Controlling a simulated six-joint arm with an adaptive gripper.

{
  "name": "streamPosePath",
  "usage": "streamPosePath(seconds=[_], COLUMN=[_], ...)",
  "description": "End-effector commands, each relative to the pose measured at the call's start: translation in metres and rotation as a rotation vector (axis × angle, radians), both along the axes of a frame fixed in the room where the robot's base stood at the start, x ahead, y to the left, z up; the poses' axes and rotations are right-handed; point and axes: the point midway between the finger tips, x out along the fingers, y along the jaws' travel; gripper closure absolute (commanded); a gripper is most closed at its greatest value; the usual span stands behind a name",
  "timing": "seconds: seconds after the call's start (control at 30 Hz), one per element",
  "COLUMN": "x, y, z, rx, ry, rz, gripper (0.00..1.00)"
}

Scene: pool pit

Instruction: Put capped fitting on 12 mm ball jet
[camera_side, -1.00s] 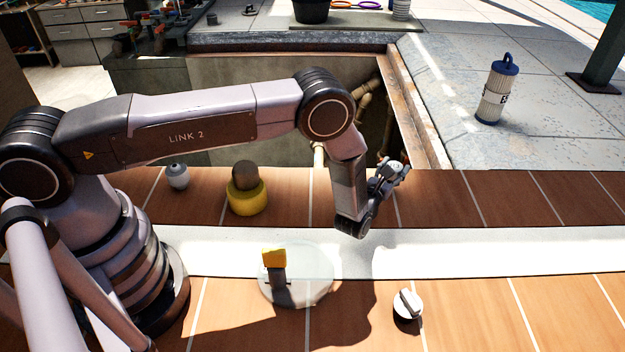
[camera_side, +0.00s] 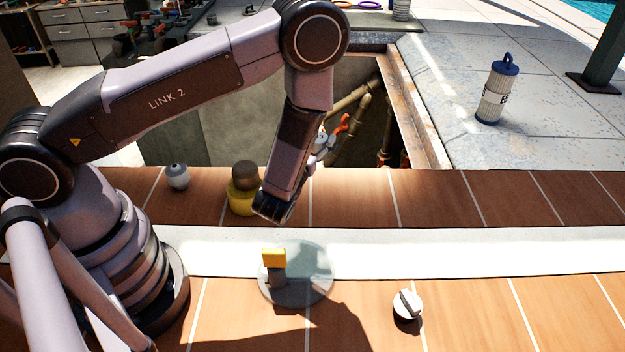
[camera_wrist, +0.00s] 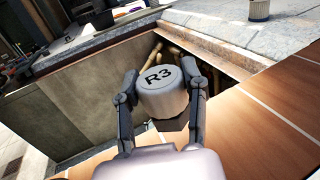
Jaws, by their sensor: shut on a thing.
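My gripper (camera_wrist: 160,100) is shut on a grey cylinder cap marked R3 (camera_wrist: 163,92), with a dark angular part below it; I take this to be the capped fitting. In the side view my gripper (camera_side: 323,143) is raised over the pit's near edge, partly behind my wrist, and the held piece is hard to make out. On the wooden deck to its left stand a yellow round piece with a dark ball-like top (camera_side: 244,183) and a small grey-white ball-shaped piece (camera_side: 178,176). I cannot tell which piece is the 12 mm ball jet.
A clear disc (camera_side: 312,275) with a yellow-topped post (camera_side: 274,260) lies on the front deck. A white knob (camera_side: 407,305) sits to its right. Behind is the open pit with pipes (camera_side: 350,100). A filter cartridge (camera_side: 496,92) stands on the paving.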

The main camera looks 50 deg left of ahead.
Motion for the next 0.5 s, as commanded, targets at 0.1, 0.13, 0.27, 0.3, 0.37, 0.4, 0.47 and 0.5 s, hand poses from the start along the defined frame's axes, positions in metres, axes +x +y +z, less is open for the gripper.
streamPosePath(seconds=[0.1, 0.13, 0.27, 0.3, 0.37, 0.4, 0.47, 0.5], x=[-0.021, -0.029, -0.068, -0.083, -0.105, -0.121, -0.144, -0.158], y=[0.066, 0.082, 0.147, 0.165, 0.189, 0.203, 0.221, 0.230], z=[-0.005, -0.006, -0.005, -0.004, -0.002, -0.001, 0.003, 0.005], rx=[0.004, 0.003, 0.004, 0.003, 0.003, 0.002, 0.002, 0.002], ry=[0.004, 0.003, 0.003, 0.002, 0.002, 0.002, 0.001, 0.002], rz=[0.209, 0.263, 0.503, 0.579, 0.687, 0.758, 0.855, 0.914], gripper=[0.95, 0.95, 0.95, 0.95, 0.95, 0.95, 0.95, 0.95])
